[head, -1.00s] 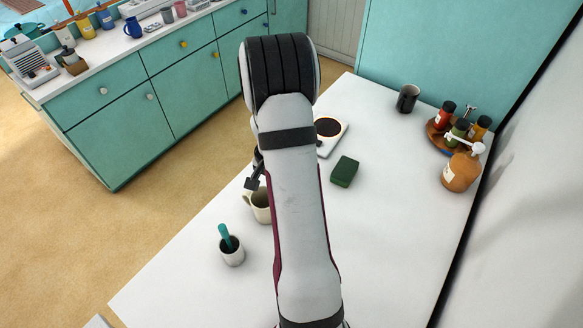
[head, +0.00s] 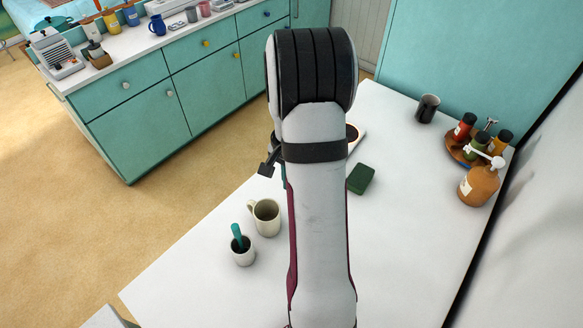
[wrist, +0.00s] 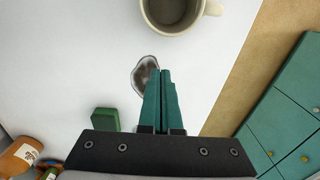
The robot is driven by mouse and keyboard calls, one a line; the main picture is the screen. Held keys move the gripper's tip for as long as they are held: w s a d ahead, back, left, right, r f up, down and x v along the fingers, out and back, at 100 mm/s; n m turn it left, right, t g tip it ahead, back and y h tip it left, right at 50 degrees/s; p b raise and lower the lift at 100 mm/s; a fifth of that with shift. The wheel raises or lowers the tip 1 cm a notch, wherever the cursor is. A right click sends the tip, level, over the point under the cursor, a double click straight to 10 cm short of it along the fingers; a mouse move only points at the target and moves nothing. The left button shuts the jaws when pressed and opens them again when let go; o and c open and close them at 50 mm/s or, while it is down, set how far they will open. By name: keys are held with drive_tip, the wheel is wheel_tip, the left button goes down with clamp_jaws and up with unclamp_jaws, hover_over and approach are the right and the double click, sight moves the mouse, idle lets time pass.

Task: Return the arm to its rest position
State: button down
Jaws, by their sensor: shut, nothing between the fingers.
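My gripper (wrist: 163,73) has teal fingers pressed together with nothing between them. In the wrist view it is above the white table (wrist: 60,60), apart from the cream mug (wrist: 172,14) at the top. The cream mug (head: 266,218) stands left of my arm and is fully visible.
A cup (head: 242,253) with a teal-handled item stands by the mug. A green sponge (head: 361,179) lies right of my arm. A dark mug (head: 427,108), a pump bottle (head: 479,186) and several small bottles stand farther right. A grey-brown patch (wrist: 143,76) shows beside the fingertips.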

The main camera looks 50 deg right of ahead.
wheel_tip(320, 180, up, 5)
drive_tip(key=s+a+r+n, duration=0.1)
drive_tip(key=a+r+n, duration=0.25)
drive_tip(key=a, duration=0.45)
drive_tip(key=s+a+r+n, duration=0.15)
drive_tip(key=a+r, duration=0.25)
drive_tip(key=a, duration=0.4)
drive_tip(key=s+a+r+n+y, duration=0.1)
drive_tip(key=s+a+n, duration=0.5)
drive_tip(key=s+a, duration=0.6)
drive_tip(key=shift+a+r+n+y, duration=0.3)
drive_tip(key=shift+a+y, duration=0.1)
drive_tip(key=shift+a, duration=0.4)
